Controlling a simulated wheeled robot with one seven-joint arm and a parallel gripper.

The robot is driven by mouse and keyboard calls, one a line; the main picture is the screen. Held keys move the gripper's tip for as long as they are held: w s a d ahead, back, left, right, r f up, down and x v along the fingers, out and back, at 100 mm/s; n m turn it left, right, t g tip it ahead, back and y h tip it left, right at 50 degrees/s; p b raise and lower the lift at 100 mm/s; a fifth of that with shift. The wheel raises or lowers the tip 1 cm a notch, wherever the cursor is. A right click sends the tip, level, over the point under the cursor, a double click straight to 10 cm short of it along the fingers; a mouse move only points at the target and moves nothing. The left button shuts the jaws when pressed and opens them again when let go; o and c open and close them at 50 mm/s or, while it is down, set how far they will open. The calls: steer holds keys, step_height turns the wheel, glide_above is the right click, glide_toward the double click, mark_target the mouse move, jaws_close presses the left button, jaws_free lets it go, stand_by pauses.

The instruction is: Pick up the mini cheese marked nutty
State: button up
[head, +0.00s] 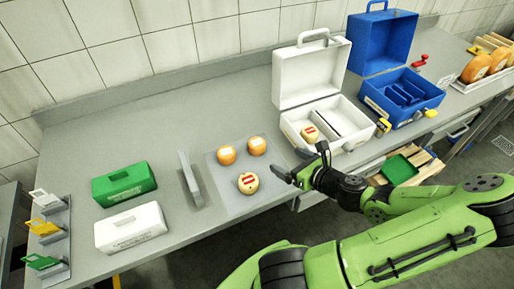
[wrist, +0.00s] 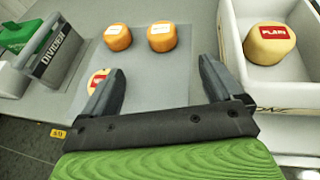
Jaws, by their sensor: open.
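On a light grey mat (head: 232,198) lie two orange mini cheeses with white labels, the left one (head: 226,155) and the right one (head: 257,145). They also show in the wrist view, left (wrist: 117,37) and right (wrist: 161,36). A pale mini cheese with a red label (head: 248,183) is nearer the front; my left finger partly hides it in the wrist view. I cannot read which label says nutty. Another pale cheese (wrist: 269,44), labelled PLAIN, sits in the white box. My gripper (head: 300,167) is open and empty, right of the mat cheeses, touching none.
The open white case (head: 303,78) stands right of the mat, with an open blue case (head: 382,45) beyond. A grey divider (head: 190,178) stands left of the mat. Green (head: 124,184) and white (head: 130,228) boxes and a flag rack (head: 50,235) are farther left. The back counter is clear.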

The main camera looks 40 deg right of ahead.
mark_target(262, 147)
steer(key=shift+w+f+b, duration=0.5)
steer(key=shift+f+b, duration=0.1)
steer(key=shift+f, duration=0.15)
steer(key=shift+w+d+b, duration=0.15)
steer(key=shift+w+b, duration=0.2)
steer(key=shift+b, duration=0.2)
steer(key=b+x, duration=0.1)
steer(key=x, duration=0.7)
steer(key=b+x, duration=0.1)
steer(key=x, duration=0.4)
steer(key=shift+w+r+b, duration=0.1)
steer(key=shift+r+b, duration=0.15)
steer(key=shift+b, duration=0.1)
steer(key=shift+c, duration=0.2)
steer(key=c, duration=1.1)
step_height(262, 147, up, 10)
steer(key=p, duration=0.4)
steer(key=shift+r, duration=0.15)
steer(key=shift+c, duration=0.3)
